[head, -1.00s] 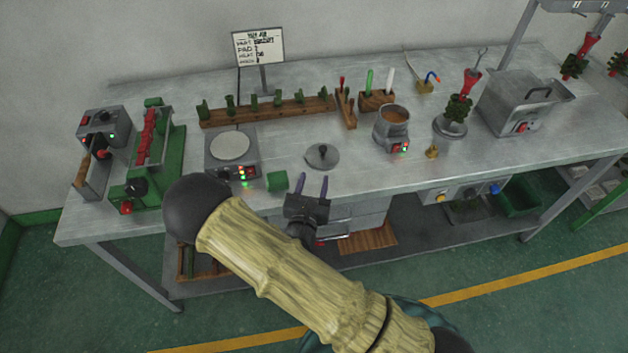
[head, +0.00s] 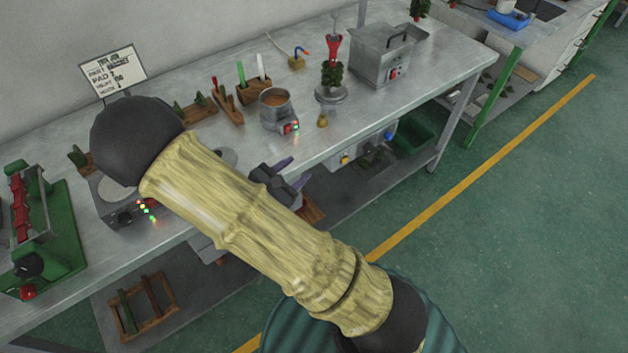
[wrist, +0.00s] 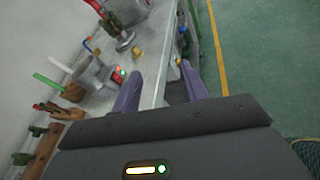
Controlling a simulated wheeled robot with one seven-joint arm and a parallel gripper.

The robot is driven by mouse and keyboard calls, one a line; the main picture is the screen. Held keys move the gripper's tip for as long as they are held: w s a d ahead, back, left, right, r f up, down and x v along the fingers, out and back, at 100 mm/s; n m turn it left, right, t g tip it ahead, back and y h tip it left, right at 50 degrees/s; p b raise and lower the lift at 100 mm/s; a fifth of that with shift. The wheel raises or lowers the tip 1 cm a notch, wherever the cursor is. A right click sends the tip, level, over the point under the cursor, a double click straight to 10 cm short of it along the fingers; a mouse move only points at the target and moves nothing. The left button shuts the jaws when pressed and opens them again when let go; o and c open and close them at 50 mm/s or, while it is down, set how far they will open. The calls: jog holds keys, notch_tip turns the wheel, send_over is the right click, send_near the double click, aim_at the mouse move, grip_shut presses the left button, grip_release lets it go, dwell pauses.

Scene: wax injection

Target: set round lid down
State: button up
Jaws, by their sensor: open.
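The round lid (head: 228,156) is a grey disc lying on the bench top. In the head view only a sliver of it shows past my arm, and its knob is hidden. I cannot make the lid out in the wrist view. My gripper (head: 294,173) is open, with two purple fingers apart and nothing between them. It is to the right of the lid, near the bench's front edge. In the wrist view my gripper (wrist: 161,72) spans the bench edge, with the floor beyond.
A wax pot (head: 275,112) with lights stands behind my gripper, with a small brass piece (head: 322,120) to its right. A grey lidded box (head: 384,58) stands farther right. A hot plate (head: 117,190) is left, partly behind my arm. Green floor lies open at right.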

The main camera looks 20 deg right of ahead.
jog(key=s+d+r+m+g+y, duration=0.1)
jog(key=s+d+m+g+y, duration=0.15)
jog(key=s+m+g, duration=0.3)
jog(key=s+d+m+g+y, duration=0.2)
jog(key=s+m+g+y, duration=0.15)
jog(key=s+m, duration=0.3)
notch_tip(320, 180, up, 7)
jog(key=w+a+m+t+y, duration=0.1)
jog(key=a+m+t+y, duration=0.1)
jog(key=m+y, duration=0.4)
jog(key=m+t, duration=0.1)
jog(key=m, duration=0.2)
jog(key=shift+w+a+m+y, duration=0.25)
jog(key=shift+a+m+y, duration=0.05)
jog(key=shift+a+y, duration=0.1)
jog(key=shift+r, duration=0.2)
